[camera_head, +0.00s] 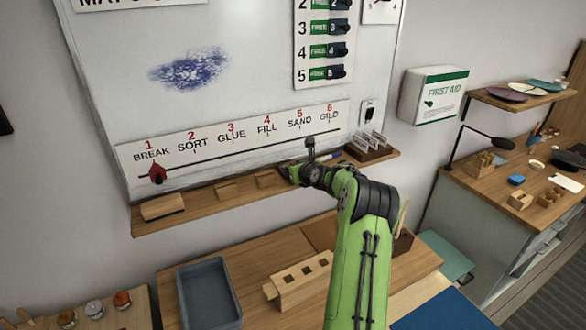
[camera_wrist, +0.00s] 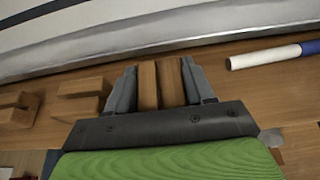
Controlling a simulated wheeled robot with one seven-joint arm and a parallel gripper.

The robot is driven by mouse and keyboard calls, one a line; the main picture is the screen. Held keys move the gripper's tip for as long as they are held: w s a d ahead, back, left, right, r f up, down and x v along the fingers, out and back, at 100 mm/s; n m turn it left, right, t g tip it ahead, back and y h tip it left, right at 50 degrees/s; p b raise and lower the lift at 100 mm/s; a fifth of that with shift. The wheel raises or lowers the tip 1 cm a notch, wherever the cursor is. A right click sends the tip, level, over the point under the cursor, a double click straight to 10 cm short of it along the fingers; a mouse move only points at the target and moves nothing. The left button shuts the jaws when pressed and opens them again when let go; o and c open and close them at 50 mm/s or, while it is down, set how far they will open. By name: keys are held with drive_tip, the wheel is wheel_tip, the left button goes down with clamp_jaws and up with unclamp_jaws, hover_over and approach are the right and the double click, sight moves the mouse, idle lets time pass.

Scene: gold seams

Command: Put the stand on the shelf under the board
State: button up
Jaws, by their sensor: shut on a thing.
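The stand (camera_wrist: 148,84) is a small wooden block with a dark slot down its middle, held between the fingers of my gripper (camera_wrist: 162,86) in the wrist view. In the head view my gripper (camera_head: 292,173) is at the shelf (camera_head: 195,210) under the whiteboard (camera_head: 120,90), and the arm hides most of the stand. The shelf's wood also shows around the stand in the wrist view (camera_wrist: 225,88). I cannot tell whether the stand touches the shelf. Two similar slotted stands (camera_head: 226,190) (camera_head: 267,179) sit on the shelf to the left of my gripper.
A wooden block (camera_head: 163,208) lies at the shelf's left end. A white and blue marker (camera_wrist: 272,56) lies right of my gripper, with a rack (camera_head: 370,145) beyond it. Below are a grey tray (camera_head: 208,295) and a wooden block with square holes (camera_head: 300,283) on the bench.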

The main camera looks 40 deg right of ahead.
drive_tip(key=o, duration=1)
drive_tip(key=shift+f, duration=0.15)
drive_tip(key=shift+o, duration=0.2)
drive_tip(key=shift+r, duration=0.25)
drive_tip(key=b+v, duration=0.1)
drive_tip(key=v, duration=1.1)
drive_tip(key=s+a+r+n+g+y, duration=0.1)
drive_tip(key=a+r+n+g+y, duration=0.1)
drive_tip(key=a+n, duration=0.95)
drive_tip(key=s+a+r+n+g+y, duration=0.1)
drive_tip(key=a+r+n+g, duration=0.1)
drive_tip(key=a+n, duration=0.95)
drive_tip(key=s+a+n+g, duration=0.1)
drive_tip(key=s+a+n, duration=0.7)
drive_tip(key=s, duration=0.3)
drive_tip(key=s+a+f+n+g+y, duration=0.1)
drive_tip(key=s+a+n+g, duration=0.1)
drive_tip(key=s+a+n, duration=0.6)
drive_tip(key=s, duration=0.3)
drive_tip(key=shift+s+a+f+n, duration=0.2)
drive_tip(key=shift+s+f+n, duration=0.05)
drive_tip(key=shift+f+n, duration=0.05)
drive_tip(key=shift+f, duration=0.1)
